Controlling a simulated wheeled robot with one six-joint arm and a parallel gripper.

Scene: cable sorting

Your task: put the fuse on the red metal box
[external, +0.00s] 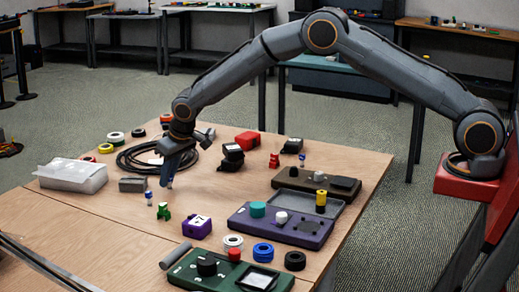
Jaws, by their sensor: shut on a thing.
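My gripper (170,178) points down over the left middle of the wooden table in the external view. It is shut on a small blue-and-white piece, which looks like the fuse (169,184), held just below the fingers and mostly hidden by them. The red metal box (247,139) sits farther back and to the right of my gripper. Its visible top is bare. A similar small blue-and-white piece (149,197) stands to the left of my gripper.
A green clip-like part (164,213) and a purple box (197,227) are in front of my gripper. A black cable coil (135,157) lies behind it. A black block (232,157) and a red connector (274,160) stand near the red box. A purple device (282,226) lies right.

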